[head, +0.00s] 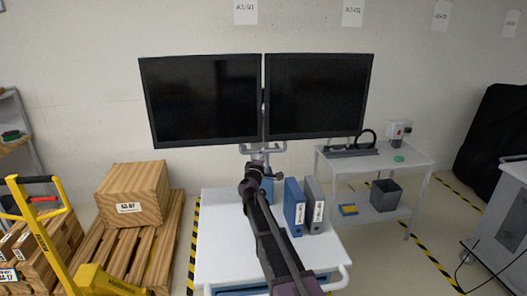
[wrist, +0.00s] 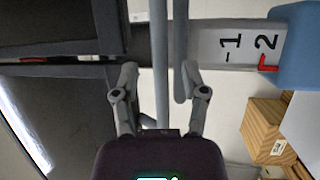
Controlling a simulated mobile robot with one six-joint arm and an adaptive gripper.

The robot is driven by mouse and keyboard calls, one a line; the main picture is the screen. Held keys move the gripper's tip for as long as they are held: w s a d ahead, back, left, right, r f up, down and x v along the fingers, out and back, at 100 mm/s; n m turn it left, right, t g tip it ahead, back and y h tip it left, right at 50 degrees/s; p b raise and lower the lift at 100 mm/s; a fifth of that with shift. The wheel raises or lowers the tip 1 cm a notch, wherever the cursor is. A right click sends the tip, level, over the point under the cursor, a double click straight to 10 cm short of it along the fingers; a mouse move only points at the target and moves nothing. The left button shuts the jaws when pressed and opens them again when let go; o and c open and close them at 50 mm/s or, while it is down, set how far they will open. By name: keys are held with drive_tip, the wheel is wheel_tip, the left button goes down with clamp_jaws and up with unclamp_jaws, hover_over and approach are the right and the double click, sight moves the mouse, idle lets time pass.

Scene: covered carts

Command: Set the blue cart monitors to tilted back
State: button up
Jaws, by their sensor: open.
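Two dark monitors, left (head: 201,100) and right (head: 317,95), stand side by side on a mount above a white-topped cart (head: 222,225) with a blue lower part. I cannot tell their exact tilt. A grey handle frame (head: 263,150) shows below their inner edges. My arm reaches up over the cart top to the mount; the head view does not show my fingertips clearly. In the wrist view my gripper (wrist: 160,75) is open, with a grey bar (wrist: 158,45) between its fingers, apparently not clamped. Dark monitor parts (wrist: 55,95) fill the wrist view's left side.
Blue and grey binders (head: 293,206) stand on the cart top, right of my arm. A wooden crate (head: 133,193) on a pallet and a yellow pallet jack (head: 40,235) are at left. A white side table (head: 375,162) stands behind at right. Another grey cart (head: 505,225) is at far right.

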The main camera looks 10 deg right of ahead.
drive_tip(key=shift+x, duration=1.55)
clamp_jaws()
